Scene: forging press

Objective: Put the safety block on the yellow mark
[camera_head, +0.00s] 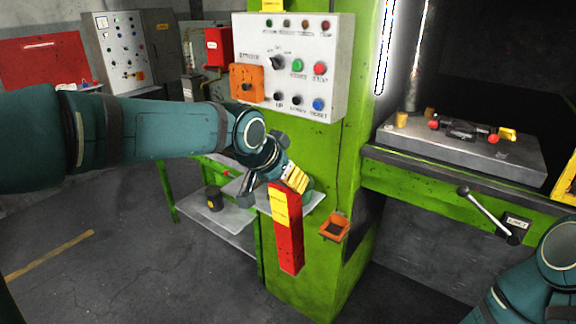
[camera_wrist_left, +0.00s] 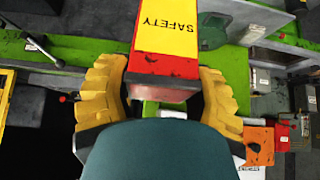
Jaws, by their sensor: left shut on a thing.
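The safety block (camera_head: 287,240) is a long red bar with a yellow label. It hangs nearly upright in front of the green press column, below the control panel. My left gripper (camera_head: 291,180) is shut on its upper end. In the left wrist view the block (camera_wrist_left: 167,64), with "SAFETY" on its label, lies between the yellow fingers of the gripper (camera_wrist_left: 163,88). I cannot pick out the yellow mark for sure; a small yellow piece (camera_head: 507,134) shows on the press bed at the right. My right arm enters at the lower right, its gripper out of view.
The grey press bed (camera_head: 460,143) carries a dark and red part (camera_head: 462,129) and a brass-coloured cylinder (camera_head: 402,119). A lever (camera_head: 485,212) sticks out below it. An orange holder (camera_head: 334,227) is beside the block. The white control panel (camera_head: 290,65) is above my left gripper.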

